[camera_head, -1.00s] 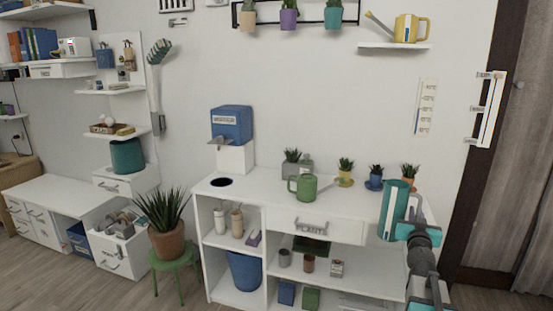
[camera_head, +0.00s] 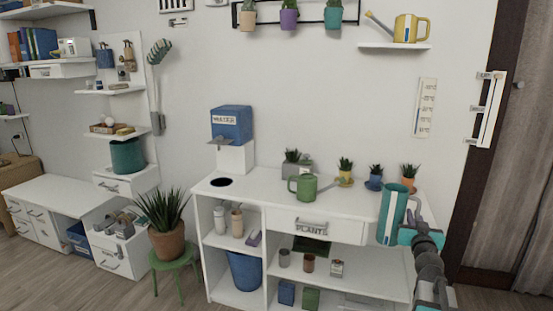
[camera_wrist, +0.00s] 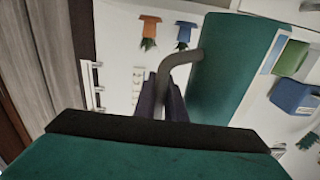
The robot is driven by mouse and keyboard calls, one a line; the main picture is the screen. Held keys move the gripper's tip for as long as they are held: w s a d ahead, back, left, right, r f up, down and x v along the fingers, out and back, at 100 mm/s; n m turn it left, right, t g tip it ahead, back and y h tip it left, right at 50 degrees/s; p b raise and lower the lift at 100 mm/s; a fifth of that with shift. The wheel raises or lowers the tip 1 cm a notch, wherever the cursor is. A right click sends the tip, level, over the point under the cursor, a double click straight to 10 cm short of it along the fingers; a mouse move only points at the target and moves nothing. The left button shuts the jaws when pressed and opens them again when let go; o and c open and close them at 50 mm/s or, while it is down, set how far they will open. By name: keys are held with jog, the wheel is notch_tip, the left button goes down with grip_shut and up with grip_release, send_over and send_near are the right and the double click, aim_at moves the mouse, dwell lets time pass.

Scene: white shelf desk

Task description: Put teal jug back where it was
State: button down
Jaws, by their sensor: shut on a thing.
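The teal jug (camera_head: 391,217) is a tall cylinder with a grey handle, in the air in front of the right end of the white shelf desk. My gripper (camera_head: 415,222) is shut on its handle, on the jug's right side. In the wrist view the jug (camera_wrist: 235,68) fills the upper right, and its handle curves to my gripper's dark fingers (camera_wrist: 165,105). The jug looks near upright in the head view. Its base does not visibly rest on anything.
The desk top (camera_head: 350,212) has bare room towards its front. A green watering can (camera_head: 303,188), a grey planter (camera_head: 296,170) and several small potted plants stand along it. A yellow watering can (camera_head: 408,29) is on a wall shelf (camera_head: 394,46). A dark door frame stands at the right.

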aim_at(379, 238)
jog(key=s+a+f+n+g+y, duration=0.2)
jog(key=s+a+n+g+y, duration=0.1)
jog(key=s+a+n+y, duration=0.4)
jog(key=s+a+f+n+g+y, duration=0.2)
jog(key=s+a+n+g+y, duration=0.2)
jog(key=a+y, duration=0.9)
jog(key=s+a+n, duration=0.2)
jog(key=n, duration=0.1)
jog(key=shift+s+a+f, duration=0.2)
jog(key=shift+s, duration=0.15)
jog(key=shift+a+r, duration=0.1)
jog(key=shift+a, duration=0.05)
jog(key=a+p, duration=0.6)
jog(key=p, duration=0.3)
jog(key=shift+a+r, duration=0.35)
